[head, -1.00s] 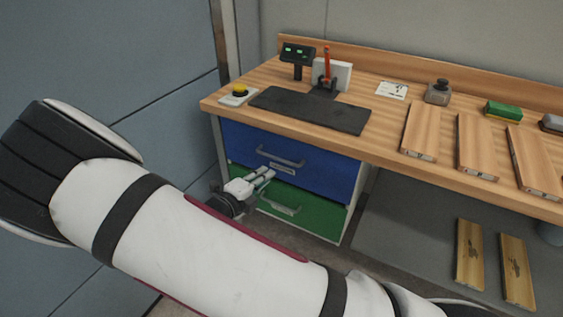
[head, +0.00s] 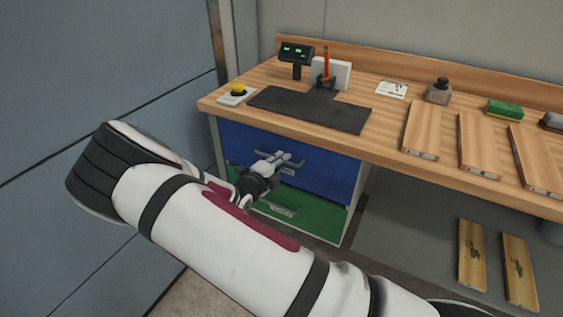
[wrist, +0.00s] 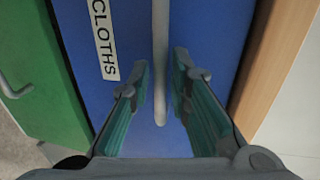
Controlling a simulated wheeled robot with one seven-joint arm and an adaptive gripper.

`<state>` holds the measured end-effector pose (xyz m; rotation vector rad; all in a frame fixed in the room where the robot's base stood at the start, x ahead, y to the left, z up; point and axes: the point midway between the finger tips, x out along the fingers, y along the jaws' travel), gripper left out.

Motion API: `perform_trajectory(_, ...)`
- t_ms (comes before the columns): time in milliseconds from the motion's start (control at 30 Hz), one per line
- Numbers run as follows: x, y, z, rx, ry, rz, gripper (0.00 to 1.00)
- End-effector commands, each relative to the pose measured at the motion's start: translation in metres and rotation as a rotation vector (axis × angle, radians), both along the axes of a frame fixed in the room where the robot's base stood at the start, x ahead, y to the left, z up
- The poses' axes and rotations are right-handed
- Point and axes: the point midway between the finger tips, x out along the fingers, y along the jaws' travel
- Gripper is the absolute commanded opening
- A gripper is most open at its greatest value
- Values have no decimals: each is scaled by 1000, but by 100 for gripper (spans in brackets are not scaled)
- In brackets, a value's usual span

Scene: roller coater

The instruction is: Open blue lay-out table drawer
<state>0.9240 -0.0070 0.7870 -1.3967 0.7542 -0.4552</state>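The blue drawer (head: 325,174) is the upper drawer under the wooden table top, and it looks shut. In the wrist view its blue front (wrist: 200,30) fills the middle, with a label reading "CLOTHS" (wrist: 104,38). Its grey bar handle (wrist: 160,75) runs down the picture between my two fingers. My gripper (wrist: 158,95) is open, with one finger on each side of the handle and a visible gap to both. In the head view my gripper (head: 279,158) is at the drawer's handle and partly covers it.
A green drawer (head: 318,217) with its own handle is directly below. Open floor lies in front of the drawers.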

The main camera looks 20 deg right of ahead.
Motion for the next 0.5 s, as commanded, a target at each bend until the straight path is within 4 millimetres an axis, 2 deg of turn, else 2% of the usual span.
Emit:
perform_trajectory(400,6,-6,-2,-1,-1,1,18)
perform_trajectory(500,6,-6,-2,-1,-1,1,0)
